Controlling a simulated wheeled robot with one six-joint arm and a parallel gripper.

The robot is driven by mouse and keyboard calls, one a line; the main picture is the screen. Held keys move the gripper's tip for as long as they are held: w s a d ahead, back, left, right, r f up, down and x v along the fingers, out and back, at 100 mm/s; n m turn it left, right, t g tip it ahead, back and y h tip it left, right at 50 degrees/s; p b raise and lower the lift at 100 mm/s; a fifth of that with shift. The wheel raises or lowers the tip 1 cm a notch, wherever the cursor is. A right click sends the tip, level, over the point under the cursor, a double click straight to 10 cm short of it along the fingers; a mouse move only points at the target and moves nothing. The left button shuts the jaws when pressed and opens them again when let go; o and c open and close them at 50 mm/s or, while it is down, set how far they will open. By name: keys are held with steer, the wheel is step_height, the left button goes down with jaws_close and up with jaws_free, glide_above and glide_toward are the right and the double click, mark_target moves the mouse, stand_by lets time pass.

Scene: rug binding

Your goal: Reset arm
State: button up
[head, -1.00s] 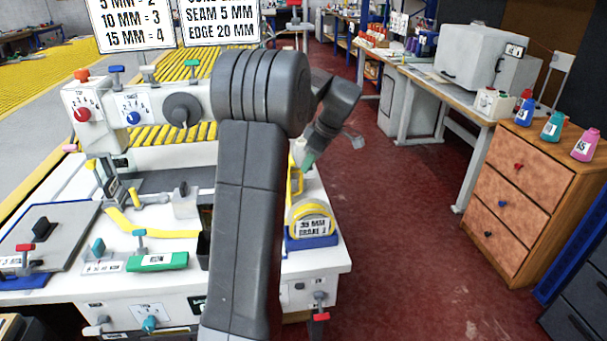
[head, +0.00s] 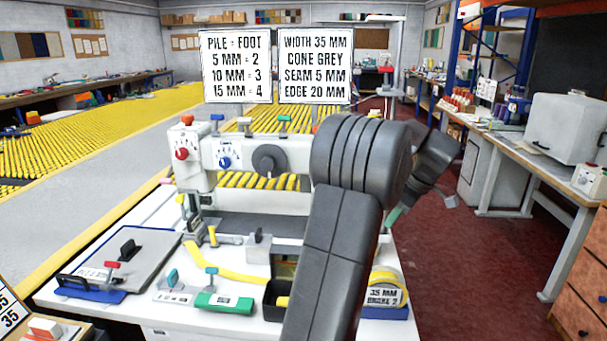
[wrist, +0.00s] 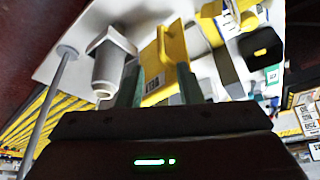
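My arm rises through the middle of the head view and bends down to the right, with my gripper (head: 420,203) at the right end of the binding machine (head: 255,165). In the wrist view my gripper (wrist: 157,88) shows two dark teal fingers standing apart. A yellow part (wrist: 165,60) appears between or beyond them, and I cannot tell whether they touch it. I see nothing clearly held. A yellow tape roll (head: 390,286) in a blue holder sits below my gripper, partly hidden by my arm.
The white worktable (head: 130,312) carries a grey plate (head: 135,250), a green block (head: 224,303) and a dark bin (head: 277,298). Two sign boards (head: 237,66) stand behind the machine. A side bench (head: 510,170) stands at right, with open red floor (head: 470,270) between.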

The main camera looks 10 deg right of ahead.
steer(key=x, duration=1.2)
